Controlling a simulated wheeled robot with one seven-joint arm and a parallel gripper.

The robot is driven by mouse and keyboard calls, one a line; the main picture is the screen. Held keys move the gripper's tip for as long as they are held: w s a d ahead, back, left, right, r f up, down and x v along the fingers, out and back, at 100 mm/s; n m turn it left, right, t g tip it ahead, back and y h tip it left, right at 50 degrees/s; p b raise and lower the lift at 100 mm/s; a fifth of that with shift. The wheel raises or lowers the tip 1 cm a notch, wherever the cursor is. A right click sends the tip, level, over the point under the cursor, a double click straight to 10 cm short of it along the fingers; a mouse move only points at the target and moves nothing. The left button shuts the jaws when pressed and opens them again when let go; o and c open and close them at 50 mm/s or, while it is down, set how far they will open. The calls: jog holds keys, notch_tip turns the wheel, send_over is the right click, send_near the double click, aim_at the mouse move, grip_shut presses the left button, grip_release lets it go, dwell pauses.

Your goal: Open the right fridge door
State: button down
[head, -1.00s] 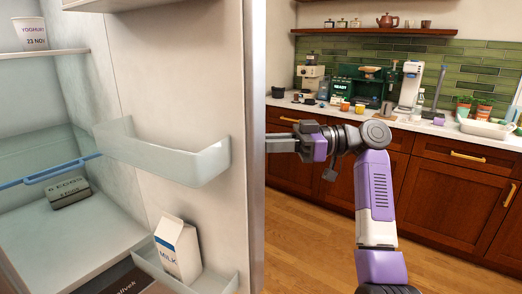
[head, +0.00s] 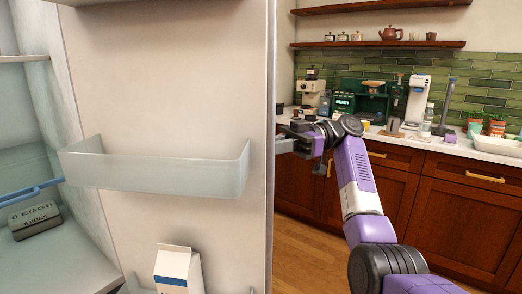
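The right fridge door (head: 165,60) stands open in the head view, its inner side with door shelves facing me. A clear door shelf (head: 160,172) crosses its middle. My gripper (head: 285,146) is at the door's outer side, just right of the door's edge (head: 270,120). The fingertips and the handle are partly hidden behind that edge, so I cannot see whether the fingers are closed on anything.
A milk carton (head: 178,270) stands low in the door. An egg box (head: 35,220) lies inside the fridge at left. Wooden cabinets (head: 460,205) and a counter with coffee machines (head: 355,100) stand behind my arm. Wood floor shows between.

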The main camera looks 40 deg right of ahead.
jog(key=shift+w+d, duration=0.1)
jog(key=shift+w, duration=0.15)
dwell(0.3)
jog(key=c, duration=1.4)
grip_release()
jog(key=shift+o, duration=0.2)
jog(key=s+d+b, duration=0.1)
jog(key=d, duration=0.6)
jog(key=shift+d, duration=0.4)
